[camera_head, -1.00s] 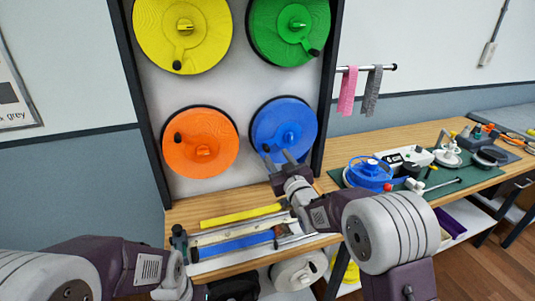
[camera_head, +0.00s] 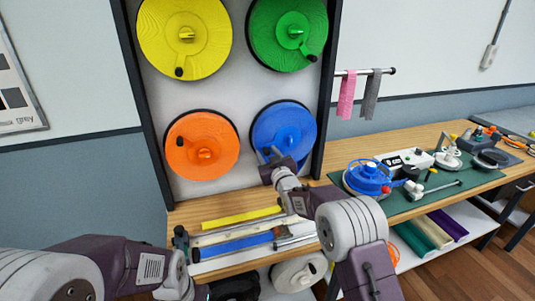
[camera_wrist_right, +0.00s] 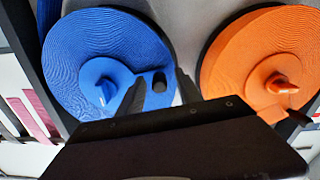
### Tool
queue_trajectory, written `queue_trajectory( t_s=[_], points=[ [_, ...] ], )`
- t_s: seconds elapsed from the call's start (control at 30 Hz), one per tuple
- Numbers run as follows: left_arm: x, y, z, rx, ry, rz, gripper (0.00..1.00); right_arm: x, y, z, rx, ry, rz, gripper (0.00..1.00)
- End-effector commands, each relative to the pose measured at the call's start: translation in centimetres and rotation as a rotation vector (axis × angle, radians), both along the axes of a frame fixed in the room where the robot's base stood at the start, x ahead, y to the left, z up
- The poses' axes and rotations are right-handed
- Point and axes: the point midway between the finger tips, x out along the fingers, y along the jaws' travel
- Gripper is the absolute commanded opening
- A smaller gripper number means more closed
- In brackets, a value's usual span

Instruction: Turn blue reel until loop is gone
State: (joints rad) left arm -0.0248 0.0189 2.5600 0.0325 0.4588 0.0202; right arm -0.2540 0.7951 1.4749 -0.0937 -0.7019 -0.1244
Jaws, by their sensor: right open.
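The blue reel (camera_head: 293,122) hangs at the lower right of the wall panel, with a raised hub and a crank arm. It also shows in the right wrist view (camera_wrist_right: 85,45). Its dark crank knob (camera_wrist_right: 159,82) stands between my right gripper's fingertips (camera_wrist_right: 160,92), with a gap visible around it. In the head view my right gripper (camera_head: 272,155) is at the reel's lower left edge, open and covering part of the crank. I cannot make out a loose strap loop at the reel. My left arm enters at the lower left; its fingers are out of view.
An orange reel (camera_head: 190,155) sits left of the blue one, with yellow (camera_head: 205,50) and green (camera_head: 270,25) reels above. Strips, including a blue one (camera_head: 235,245), lie on the bench below. A rail with pink (camera_head: 346,95) and grey straps sticks out right. A green mat holds tools.

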Motion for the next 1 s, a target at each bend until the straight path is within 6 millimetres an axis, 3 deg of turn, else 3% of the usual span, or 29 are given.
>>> queue_trajectory(
  t_s=[0.2, 0.33, 0.37, 1.0],
  points=[
    [0.0, 0.0, -0.01, 0.0, 0.0, 0.0, 0.36, 0.01, 0.0, -0.03, 0.0, 0.0, 0.0, 0.39],
    [0.0, 0.0, -0.01, 0.0, 0.0, 0.0, 0.36, 0.0, -0.01, -0.03, 0.0, 0.001, 0.0, 0.03],
    [0.0, 0.0, -0.01, 0.0, 0.0, 0.0, 0.36, 0.0, -0.01, -0.03, 0.0, 0.001, 0.0, 0.0],
    [0.0, 0.0, -0.01, 0.0, 0.0, 0.0, 0.36, 0.0, -0.02, -0.03, 0.0, 0.001, 0.0, 0.0]
  ],
)
